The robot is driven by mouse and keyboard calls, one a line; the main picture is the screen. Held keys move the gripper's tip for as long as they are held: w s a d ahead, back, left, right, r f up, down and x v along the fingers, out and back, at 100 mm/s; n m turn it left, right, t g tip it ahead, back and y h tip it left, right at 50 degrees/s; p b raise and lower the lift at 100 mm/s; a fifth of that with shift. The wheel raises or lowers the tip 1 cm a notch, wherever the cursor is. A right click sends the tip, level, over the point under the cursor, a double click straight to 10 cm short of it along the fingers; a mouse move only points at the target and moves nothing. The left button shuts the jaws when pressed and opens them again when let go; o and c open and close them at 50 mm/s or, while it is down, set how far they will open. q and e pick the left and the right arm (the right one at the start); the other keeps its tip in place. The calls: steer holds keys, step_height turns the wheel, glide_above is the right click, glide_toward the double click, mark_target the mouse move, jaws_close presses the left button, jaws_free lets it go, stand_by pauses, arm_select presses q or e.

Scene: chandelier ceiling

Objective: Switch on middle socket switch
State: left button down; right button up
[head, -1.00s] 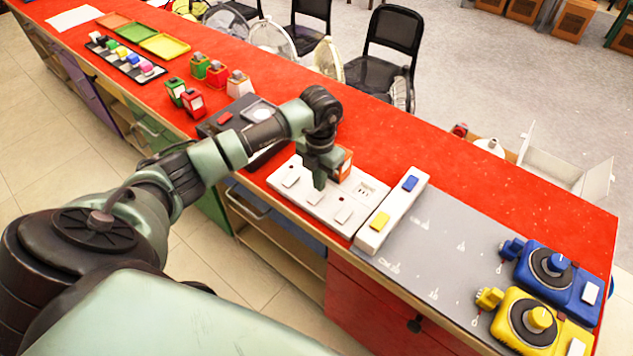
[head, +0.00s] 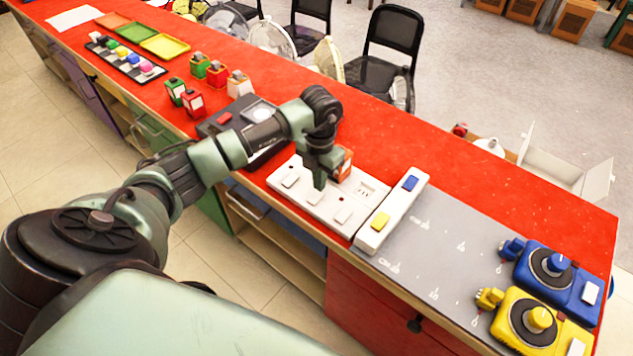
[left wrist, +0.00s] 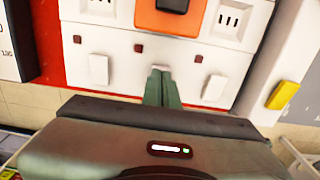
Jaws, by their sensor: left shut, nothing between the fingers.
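The white socket panel (head: 354,201) lies on the red counter, and its near part fills the upper middle of the left wrist view (left wrist: 130,65). My left gripper (head: 319,184) points down over the middle of the panel, its green fingers together and empty. In the left wrist view the fingertips (left wrist: 161,73) are at the middle switch position and cover most of that switch. I cannot tell whether they touch it. The left switch (left wrist: 99,69) and right switch (left wrist: 214,88) show on either side. An orange plug block (left wrist: 170,18) sits in the middle socket. My right gripper is not in view.
A white strip with a blue and a yellow switch (head: 380,221) stands right of the panel. A dark device with a red button (head: 225,117) is to its left. Blue (head: 580,283) and yellow (head: 515,335) knob devices stand at the far right. Counter behind the panel is clear.

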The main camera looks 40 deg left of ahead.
arm_select(q)
steer(key=shift+f+b, duration=0.8)
steer(key=shift+f, duration=0.2)
stand_by(0.4)
steer(key=shift+r, duration=0.15)
steer(key=shift+r+p, duration=2.4)
steer(key=shift+r, duration=1.05)
steer(key=shift+f, duration=0.1)
